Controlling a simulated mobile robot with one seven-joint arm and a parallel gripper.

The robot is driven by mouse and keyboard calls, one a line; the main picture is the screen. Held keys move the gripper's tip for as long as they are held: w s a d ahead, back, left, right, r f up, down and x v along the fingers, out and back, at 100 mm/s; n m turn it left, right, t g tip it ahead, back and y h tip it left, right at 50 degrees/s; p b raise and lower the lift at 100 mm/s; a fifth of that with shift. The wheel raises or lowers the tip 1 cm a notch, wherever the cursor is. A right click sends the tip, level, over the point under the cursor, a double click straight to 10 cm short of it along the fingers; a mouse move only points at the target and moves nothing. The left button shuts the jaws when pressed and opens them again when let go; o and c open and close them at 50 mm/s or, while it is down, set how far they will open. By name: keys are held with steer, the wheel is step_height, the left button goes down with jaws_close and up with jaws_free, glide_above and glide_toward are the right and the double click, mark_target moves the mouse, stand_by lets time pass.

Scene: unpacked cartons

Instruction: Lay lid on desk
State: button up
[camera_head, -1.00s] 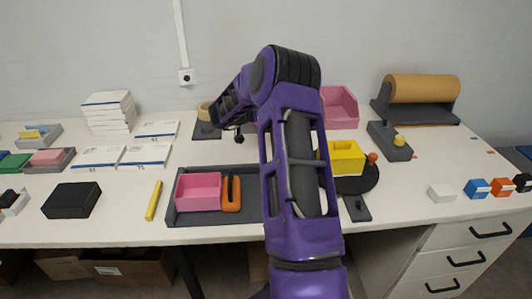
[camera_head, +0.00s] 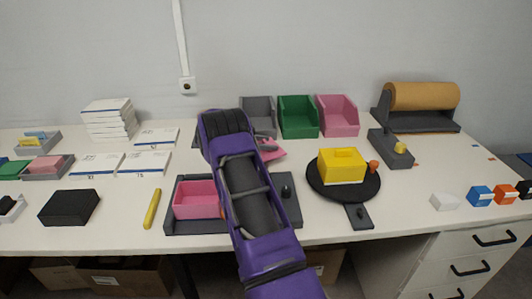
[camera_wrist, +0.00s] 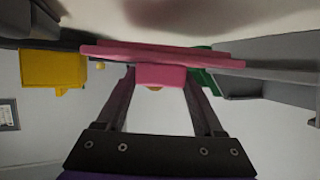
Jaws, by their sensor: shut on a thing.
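A pink lid (camera_head: 270,150) shows just right of my arm in the head view, over the back middle of the desk (camera_head: 345,225). In the wrist view the lid (camera_wrist: 165,52) is a flat pink plate with a block-shaped knob (camera_wrist: 160,76). My gripper (camera_wrist: 160,80) is shut on that knob, one finger on each side. My arm hides the gripper in the head view. A dark shadow lies on the desk near the lid; I cannot tell whether they touch. A pink box (camera_head: 195,188) stands in a dark tray (camera_head: 200,226), left of my arm.
Grey (camera_head: 258,115), green (camera_head: 298,117) and pink (camera_head: 338,116) bins stand along the wall behind the lid. A yellow box (camera_head: 342,166) sits on a black round turntable (camera_head: 318,188) to the right. A black box (camera_head: 70,207) and yellow stick (camera_head: 152,208) are at left.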

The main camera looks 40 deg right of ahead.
mark_target(266, 153)
step_height(266, 153, down, 3)
steer(key=shift+f, duration=0.15)
steer(key=shift+s+f+b, duration=0.15)
steer(key=shift+f+b, duration=0.35)
steer(key=shift+f, duration=0.1)
steer(key=o, duration=1.4)
steer(key=shift+f, duration=0.15)
steer(key=shift+c, duration=0.2)
steer(key=shift+r, duration=0.3)
steer(key=v, duration=0.4)
steer(key=p+v, duration=0.1)
steer(key=v, duration=0.3)
steer(key=shift+d+r, duration=0.25)
steer(key=shift+r, duration=0.15)
